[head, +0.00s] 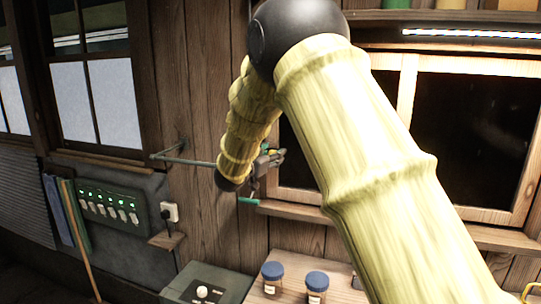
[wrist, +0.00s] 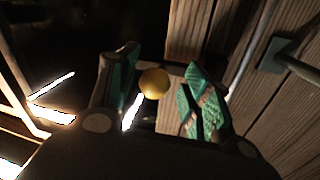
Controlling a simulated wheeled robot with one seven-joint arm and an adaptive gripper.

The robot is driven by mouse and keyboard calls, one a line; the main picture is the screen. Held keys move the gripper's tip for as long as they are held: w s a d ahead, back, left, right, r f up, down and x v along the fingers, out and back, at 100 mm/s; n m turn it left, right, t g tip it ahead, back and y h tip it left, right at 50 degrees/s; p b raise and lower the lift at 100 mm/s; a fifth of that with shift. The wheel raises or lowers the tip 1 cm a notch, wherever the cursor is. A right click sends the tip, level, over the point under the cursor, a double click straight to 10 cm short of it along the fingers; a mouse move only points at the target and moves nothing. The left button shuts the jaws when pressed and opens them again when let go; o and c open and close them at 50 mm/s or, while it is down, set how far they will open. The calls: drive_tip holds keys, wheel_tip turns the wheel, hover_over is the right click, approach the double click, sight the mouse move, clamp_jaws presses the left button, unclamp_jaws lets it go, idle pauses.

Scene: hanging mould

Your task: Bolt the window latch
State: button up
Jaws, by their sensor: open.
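A round yellow knob (wrist: 154,82) shows between the two fingers of my gripper (wrist: 160,66) in the wrist view. The fingers have green ridged pads and stand apart, with gaps on both sides of the knob, so I see no grip on it. In the head view my gripper (head: 273,156) is at the left edge of the wood-framed window (head: 405,100), whose panes are dark. A small bit of yellow shows at the fingers there. The rest of the latch is hidden by my gripper and by shadow, so I cannot tell its position.
A grey-green wall rod (head: 190,162) passes behind my arm. A teal piece (head: 248,201) sticks out below my gripper. Blue-lidded jars (head: 272,277) stand on the bench, beside a grey box (head: 207,286). A switch panel (head: 110,207) is on the left wall.

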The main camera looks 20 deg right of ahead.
drive_tip(key=shift+d, duration=0.15)
drive_tip(key=v, duration=1.2)
